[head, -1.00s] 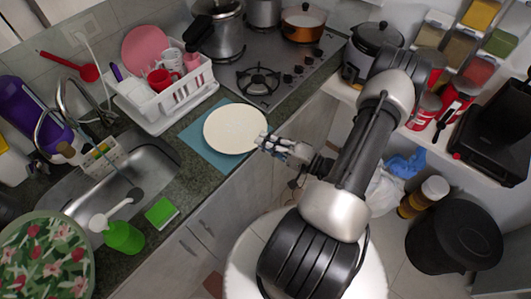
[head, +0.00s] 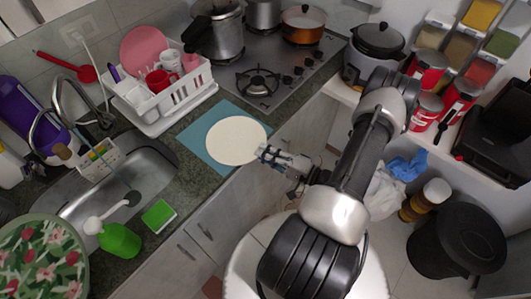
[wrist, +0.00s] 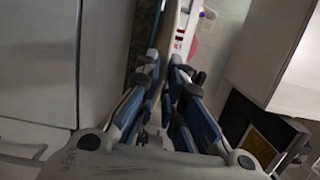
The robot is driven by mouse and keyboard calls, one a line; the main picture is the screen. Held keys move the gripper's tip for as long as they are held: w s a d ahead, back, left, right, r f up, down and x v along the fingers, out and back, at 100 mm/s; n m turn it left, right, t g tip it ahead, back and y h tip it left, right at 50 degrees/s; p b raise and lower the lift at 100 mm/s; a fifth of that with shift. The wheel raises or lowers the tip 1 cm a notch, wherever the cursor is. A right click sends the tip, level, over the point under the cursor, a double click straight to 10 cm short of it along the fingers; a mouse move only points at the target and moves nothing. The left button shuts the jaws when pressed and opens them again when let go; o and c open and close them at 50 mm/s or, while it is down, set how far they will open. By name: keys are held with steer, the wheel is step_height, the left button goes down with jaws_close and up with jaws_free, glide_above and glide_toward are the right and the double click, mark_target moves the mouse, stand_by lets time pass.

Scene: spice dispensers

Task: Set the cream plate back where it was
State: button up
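The cream plate (head: 235,140) is a round, pale disc over the blue mat (head: 196,138) on the counter. Its right part overhangs the mat's edge in the head view. I cannot tell whether it touches the mat. My gripper (head: 262,152) is at the plate's right rim and looks shut on it. In the wrist view, my gripper's fingers (wrist: 164,68) are close together on both sides of the plate (wrist: 173,32), seen nearly edge-on. The fingers hide the gripped part of the rim.
A white dish rack (head: 178,103) stands behind the mat, with the stove (head: 285,75) to the right. The sink (head: 145,172), a green soap bottle (head: 119,240) and a green sponge (head: 159,214) are to the left. The counter's front edge runs below the plate.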

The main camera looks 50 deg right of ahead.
steer(key=o, duration=0.3)
steer(key=v, duration=0.6)
steer(key=p+v, duration=0.1)
steer(key=v, duration=0.5)
steer(key=shift+r+p, duration=0.25)
steer(key=shift+p, duration=0.05)
